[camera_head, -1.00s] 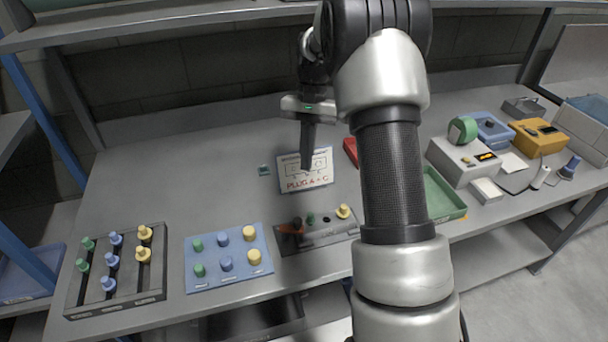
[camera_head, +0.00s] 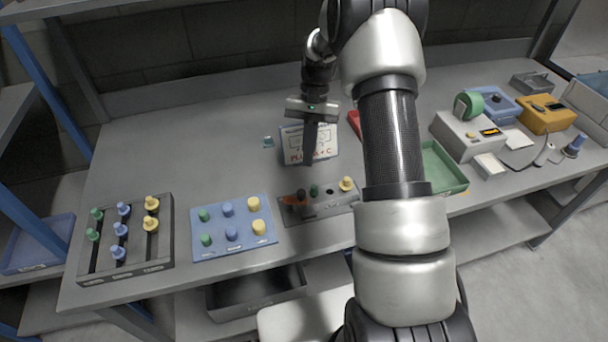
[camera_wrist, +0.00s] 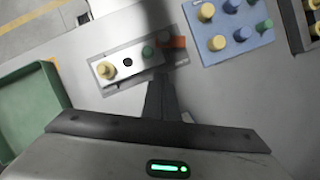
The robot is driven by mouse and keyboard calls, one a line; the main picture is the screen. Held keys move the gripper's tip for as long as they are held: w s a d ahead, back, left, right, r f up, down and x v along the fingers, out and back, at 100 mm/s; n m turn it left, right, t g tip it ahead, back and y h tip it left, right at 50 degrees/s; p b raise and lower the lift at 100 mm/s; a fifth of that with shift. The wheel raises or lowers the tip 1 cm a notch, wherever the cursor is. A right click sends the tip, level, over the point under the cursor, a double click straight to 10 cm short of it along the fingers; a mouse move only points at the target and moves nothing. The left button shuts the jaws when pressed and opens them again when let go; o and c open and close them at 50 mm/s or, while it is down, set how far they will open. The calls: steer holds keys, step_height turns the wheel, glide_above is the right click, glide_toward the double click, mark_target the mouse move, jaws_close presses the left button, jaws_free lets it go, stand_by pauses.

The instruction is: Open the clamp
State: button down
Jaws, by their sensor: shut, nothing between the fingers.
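The clamp is not clearly separable; an orange lever-like part (camera_head: 292,201) with a dark piece beside it sits at the left end of a small grey fixture (camera_head: 330,210). The orange part (camera_wrist: 178,42) also shows at the fixture's right end in the wrist view. The fixture carries a green plug (camera_head: 314,190) and a yellow plug (camera_head: 346,184), with a dark hole between them. My gripper (camera_head: 308,163) points down, shut and empty, above and behind the fixture in the head view. In the wrist view its fingers (camera_wrist: 161,82) appear close to the fixture, apparently not touching it.
A sign (camera_head: 325,146) stands behind the fixture, near my fingers. A blue board (camera_head: 212,243) with several plugs lies left of it, and a dark slotted rack (camera_head: 88,270) further left. A green tray (camera_head: 440,186) and a grey device (camera_head: 452,142) are to the right.

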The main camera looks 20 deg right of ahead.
steer(key=shift+s+a+f+p, duration=0.1)
steer(key=shift+s+a+f, duration=0.35)
steer(key=shift+s, duration=0.3)
steer(key=shift+s+a+f+p, duration=0.1)
steer(key=shift+s+a+f, duration=0.35)
steer(key=shift+s, duration=0.25)
steer(key=shift+s+a+f+p, duration=0.1)
steer(key=shift+s+a+f, duration=0.25)
steer(key=shift+s+f, duration=0.3)
steer(key=shift+s+r, duration=0.1)
steer(key=shift+s+d+m+y, duration=0.15)
steer(key=shift+s+m+y, duration=0.2)
steer(key=shift+m, duration=0.45)
steer(key=v, duration=1.7)
steer(key=shift+r, duration=0.3)
steer(key=shift+s, duration=0.1)
